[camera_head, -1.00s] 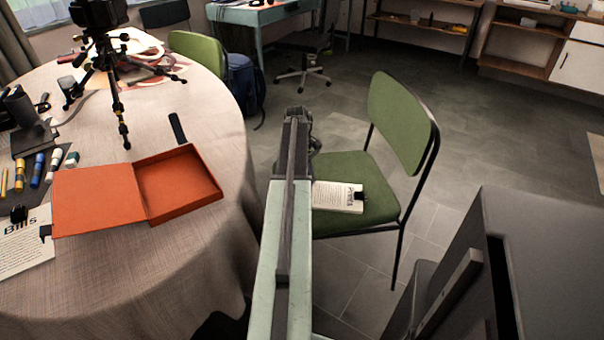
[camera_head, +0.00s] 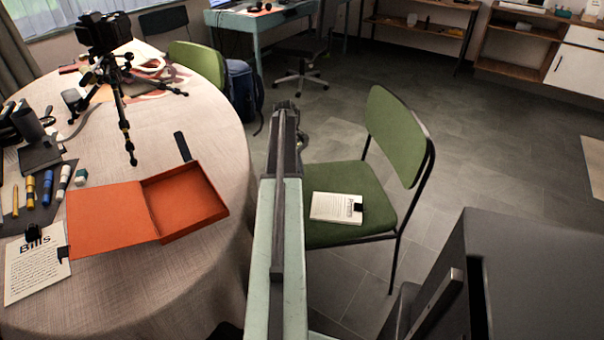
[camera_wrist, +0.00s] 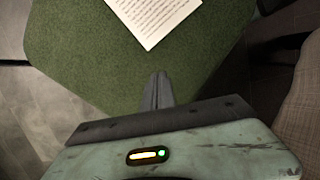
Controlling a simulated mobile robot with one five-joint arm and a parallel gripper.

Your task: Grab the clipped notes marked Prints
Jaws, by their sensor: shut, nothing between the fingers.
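The clipped notes marked Prints (camera_head: 334,207) lie flat on the green seat of the near chair (camera_head: 350,184), with a black clip at their right edge. In the wrist view a corner of the printed sheets (camera_wrist: 155,18) shows at the top, on the green seat (camera_wrist: 85,50); the title and clip are outside that view. My gripper (camera_wrist: 160,78) is shut and empty, its fingertips just short of the paper's near corner and apart from it in the picture. In the head view my arm reaches forward, left of the chair, and the fingertips cannot be made out.
A round cloth-covered table (camera_head: 215,265) stands at left, with an open orange box (camera_head: 115,215), notes marked Bills (camera_head: 37,265), markers and a camera tripod (camera_head: 120,110). A dark grey block (camera_head: 530,270) fills the lower right.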

